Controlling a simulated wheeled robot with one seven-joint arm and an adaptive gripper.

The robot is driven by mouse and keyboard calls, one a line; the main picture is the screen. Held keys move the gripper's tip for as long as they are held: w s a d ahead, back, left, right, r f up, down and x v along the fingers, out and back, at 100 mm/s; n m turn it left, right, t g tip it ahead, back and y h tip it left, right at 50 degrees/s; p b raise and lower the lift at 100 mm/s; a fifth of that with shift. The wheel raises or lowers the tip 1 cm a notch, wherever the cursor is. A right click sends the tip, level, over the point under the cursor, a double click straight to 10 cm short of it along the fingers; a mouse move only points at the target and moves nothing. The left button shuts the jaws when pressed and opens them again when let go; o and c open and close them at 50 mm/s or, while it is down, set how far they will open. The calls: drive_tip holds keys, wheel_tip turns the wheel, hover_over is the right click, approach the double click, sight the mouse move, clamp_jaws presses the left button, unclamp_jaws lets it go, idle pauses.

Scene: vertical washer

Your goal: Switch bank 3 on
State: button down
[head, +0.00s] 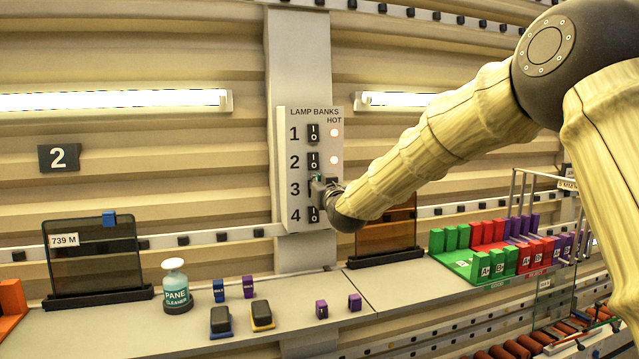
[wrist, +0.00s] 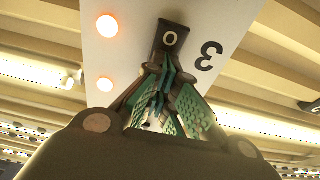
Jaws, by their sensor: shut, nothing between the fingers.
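The lamp bank panel (head: 283,160) hangs on the grey post, with rocker switches numbered 1 to 4 and a HOT lamp column. The lamps of row 1 (head: 334,132) and row 2 (head: 334,160) glow. My gripper (head: 318,183) is shut and empty at the row 3 switch, mostly hiding it. In the wrist view the panel is upside down. The fingertips (wrist: 163,66) lie over the I half of the bank 3 switch (wrist: 170,36), whose O half shows. Contact is unclear. Two lamps glow there, but I cannot tell their rows. In the head view my gripper hides row 3's lamp place.
Below is a grey shelf (head: 270,315) with a pane cleaner bottle (head: 176,288), a dark glass pane (head: 95,255) and small blocks. An amber pane (head: 388,232) stands behind my arm. A green and red rack (head: 463,263) stands to the right.

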drive_tip(key=s+d+r+b, duration=0.1)
drive_tip(key=s+d+b, duration=0.1)
drive_tip(key=s, duration=0.4)
drive_tip(key=s+d+r+b, duration=0.1)
drive_tip(key=s+d+b, duration=0.2)
drive_tip(key=s, duration=0.4)
drive_tip(key=shift+r, duration=0.3)
drive_tip(key=shift+w, duration=0.1)
